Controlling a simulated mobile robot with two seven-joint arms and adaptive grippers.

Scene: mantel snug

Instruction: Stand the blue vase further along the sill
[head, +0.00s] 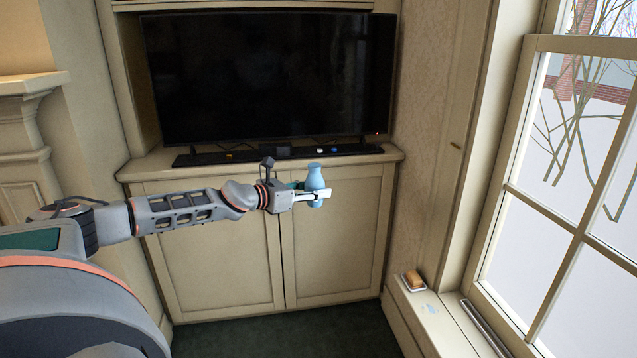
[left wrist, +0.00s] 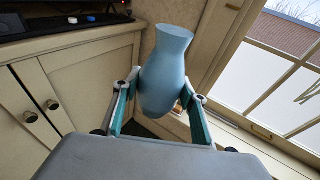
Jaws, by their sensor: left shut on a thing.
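The blue vase (head: 316,178) is held in the air in front of the cabinet, roughly upright in the head view. My left gripper (head: 318,196) is shut on it, its fingers around the vase's body. The window sill (head: 443,335) runs below the window at the lower right, well away from the vase. My right gripper is not in view.
A small dish with a brown block (head: 414,281) sits on the sill, with a pale blue mark (head: 430,309) nearer. The cabinet (head: 225,250) carries a television (head: 270,75), a soundbar and small items. The window (head: 560,180) rises on the right.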

